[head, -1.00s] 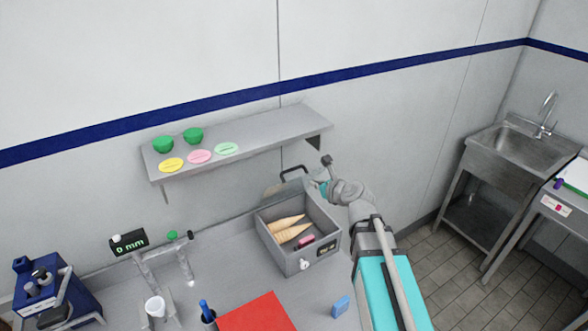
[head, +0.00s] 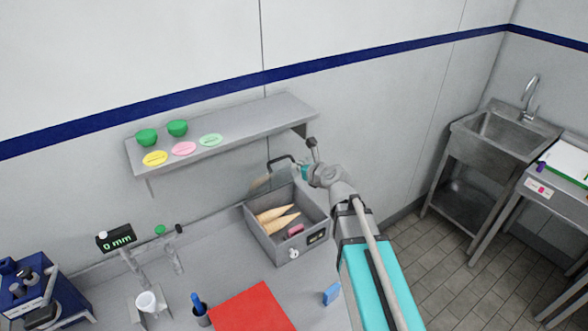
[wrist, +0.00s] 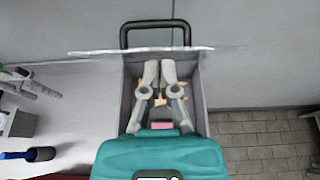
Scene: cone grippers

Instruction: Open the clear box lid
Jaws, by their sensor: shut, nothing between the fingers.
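The open grey box (head: 262,238) stands on the counter against the wall. Its clear lid (head: 260,184), with a dark handle (head: 281,161), is raised at the back and leans towards the wall. In the wrist view the handle (wrist: 125,34) and the lid's thin edge (wrist: 215,49) lie beyond the fingers. My gripper (wrist: 160,64) is shut and empty, above the box with its fingertips just short of the lid's edge. Whether they touch the lid I cannot tell. In the head view my arm hides part of the gripper.
Two cones (head: 280,219) and a pink item (head: 295,230) lie in the box. A shelf (head: 260,112) hangs above the counter. A sink (head: 490,140) stands right.

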